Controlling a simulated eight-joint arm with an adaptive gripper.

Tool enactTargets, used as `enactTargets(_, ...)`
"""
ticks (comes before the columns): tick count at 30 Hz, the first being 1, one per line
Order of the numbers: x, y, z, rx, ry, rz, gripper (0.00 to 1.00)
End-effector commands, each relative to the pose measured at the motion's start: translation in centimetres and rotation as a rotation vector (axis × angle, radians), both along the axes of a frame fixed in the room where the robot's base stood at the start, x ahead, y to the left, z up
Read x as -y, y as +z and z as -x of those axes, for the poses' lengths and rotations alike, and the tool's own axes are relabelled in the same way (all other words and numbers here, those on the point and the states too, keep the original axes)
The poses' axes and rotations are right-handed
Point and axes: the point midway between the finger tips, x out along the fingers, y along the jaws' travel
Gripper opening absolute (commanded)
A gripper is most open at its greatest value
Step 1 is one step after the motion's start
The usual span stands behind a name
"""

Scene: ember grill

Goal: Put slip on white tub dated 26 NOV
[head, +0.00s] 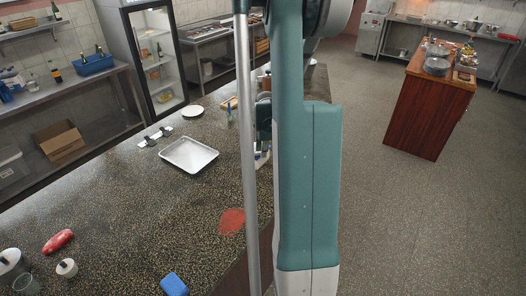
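A small white tub (67,268) stands at the counter's near left. A larger pale, round container (12,264) is beside it, cut by the left edge. No date can be read on either. A narrow white strip with dark pieces on it (155,138) lies farther back on the counter; I cannot tell whether it holds the slip. The end of my arm seems to show in part as dark pieces (264,122) behind my teal arm link. My fingers cannot be made out, and whatever is by them is mostly hidden.
The speckled counter (130,225) also bears a metal tray (189,155), a white plate (193,111), a red patch (231,221), a blue block (174,285), a red item (57,241) and a clear cup (27,285). Its middle left is clear. A wooden island (428,110) stands right.

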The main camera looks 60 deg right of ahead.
Motion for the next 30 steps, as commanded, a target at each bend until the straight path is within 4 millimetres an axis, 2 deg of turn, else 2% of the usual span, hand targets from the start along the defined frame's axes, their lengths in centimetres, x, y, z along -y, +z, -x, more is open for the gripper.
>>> enactTargets(8, -0.4, 2.2, 0.4, 0.000, 0.000, 0.000, 0.18)
enactTargets(30, -1.8, 10.1, 1.8, 0.000, 0.000, 0.000, 0.18)
